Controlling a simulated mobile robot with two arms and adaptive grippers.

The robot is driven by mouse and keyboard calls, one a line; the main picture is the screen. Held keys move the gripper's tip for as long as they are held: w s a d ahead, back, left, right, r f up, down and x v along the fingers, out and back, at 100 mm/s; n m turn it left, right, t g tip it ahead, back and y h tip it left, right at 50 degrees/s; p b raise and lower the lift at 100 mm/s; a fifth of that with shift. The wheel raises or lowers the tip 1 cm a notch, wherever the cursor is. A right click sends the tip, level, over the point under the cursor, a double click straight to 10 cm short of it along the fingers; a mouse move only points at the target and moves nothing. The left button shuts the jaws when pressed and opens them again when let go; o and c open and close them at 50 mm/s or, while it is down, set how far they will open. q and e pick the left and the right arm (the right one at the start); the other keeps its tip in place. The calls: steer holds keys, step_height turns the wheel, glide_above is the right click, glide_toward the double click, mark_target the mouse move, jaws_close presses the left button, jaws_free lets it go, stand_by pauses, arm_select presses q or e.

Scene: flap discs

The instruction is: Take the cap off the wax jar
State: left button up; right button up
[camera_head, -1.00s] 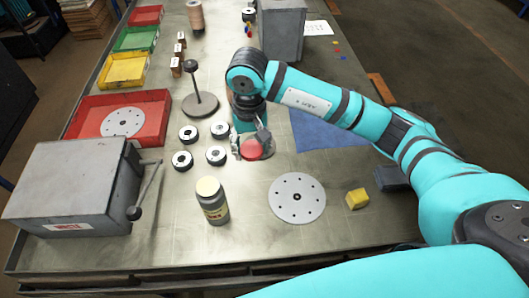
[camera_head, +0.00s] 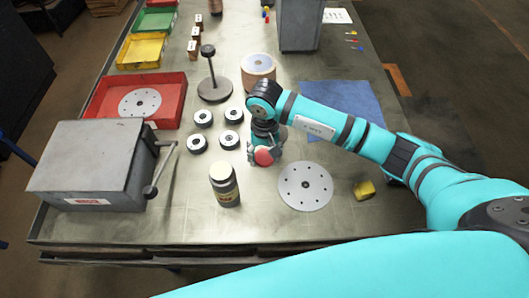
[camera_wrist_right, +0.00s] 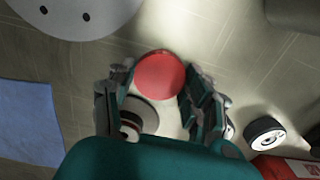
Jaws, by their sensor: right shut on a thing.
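A jar (camera_head: 226,188) with a yellowish label stands upright on the bench, left of my right gripper in the head view. A grey round thing (camera_wrist_right: 147,115) behind the fingers is partly hidden. My left gripper is not in view.
A holed grey disc (camera_head: 305,186) and a yellow block (camera_head: 364,190) lie to the right. Several black-and-white wheels (camera_head: 197,143) lie left of the gripper. A grey lever box (camera_head: 95,165) stands at left, a stand (camera_head: 214,90) behind. The bench front is fairly clear.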

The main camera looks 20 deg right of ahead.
steer(key=shift+f, duration=0.25)
steer(key=o, duration=1.3)
steer(key=shift+r, duration=0.1)
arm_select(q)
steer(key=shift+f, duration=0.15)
